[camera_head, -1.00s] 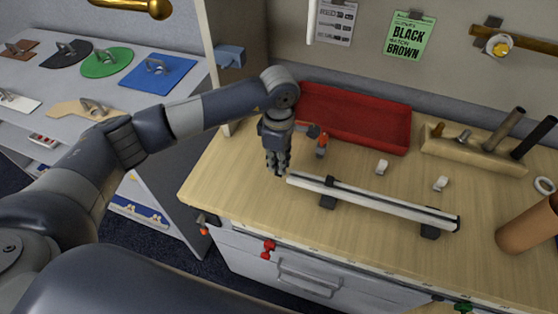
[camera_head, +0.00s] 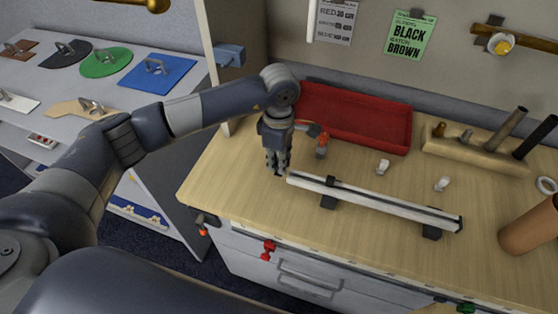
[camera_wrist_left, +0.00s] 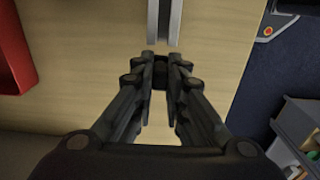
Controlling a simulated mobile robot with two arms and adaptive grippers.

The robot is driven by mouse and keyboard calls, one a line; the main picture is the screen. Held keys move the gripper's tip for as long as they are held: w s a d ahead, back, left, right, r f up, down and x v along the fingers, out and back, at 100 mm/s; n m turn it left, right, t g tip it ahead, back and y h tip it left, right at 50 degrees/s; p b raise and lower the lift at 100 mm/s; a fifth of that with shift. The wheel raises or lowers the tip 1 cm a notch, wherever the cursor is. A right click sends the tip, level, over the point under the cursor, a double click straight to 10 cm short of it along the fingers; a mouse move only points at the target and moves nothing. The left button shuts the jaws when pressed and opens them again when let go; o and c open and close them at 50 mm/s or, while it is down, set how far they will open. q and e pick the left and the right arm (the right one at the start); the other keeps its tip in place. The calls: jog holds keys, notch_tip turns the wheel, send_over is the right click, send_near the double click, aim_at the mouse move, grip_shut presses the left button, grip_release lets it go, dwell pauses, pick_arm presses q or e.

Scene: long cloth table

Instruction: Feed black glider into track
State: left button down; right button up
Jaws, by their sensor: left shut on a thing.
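The track (camera_head: 380,202) is a long pale rail on dark supports, lying across the wooden bench. It also shows in the left wrist view (camera_wrist_left: 164,20), with its near end just beyond my fingertips. My left gripper (camera_head: 277,168) points down at the track's left end. In the left wrist view its fingers (camera_wrist_left: 160,72) are shut on the small black glider (camera_wrist_left: 160,68), mostly hidden between the fingertips. The glider appears in line with the track's end; I cannot tell whether it touches it. My right gripper is not in view.
A red tray (camera_head: 365,122) lies behind the track. Two small white pieces (camera_head: 383,166) and a small orange-red item (camera_head: 322,146) lie on the bench. A wooden block with tools (camera_head: 480,155) and a brown cylinder (camera_head: 530,228) are at the right.

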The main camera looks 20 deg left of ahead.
pick_arm(q)
jog(key=shift+d, duration=0.3)
jog(key=shift+d+b, duration=0.7)
jog(key=shift+d, duration=1.3)
jog(key=shift+s+d+b, duration=0.15)
jog(key=shift+d+b, duration=0.75)
jog(key=shift+d, duration=1.55)
jog(key=c, duration=1.5)
grip_release()
jog(key=shift+c, duration=0.2)
jog(key=shift+r, duration=0.15)
notch_tip(320, 180, up, 12)
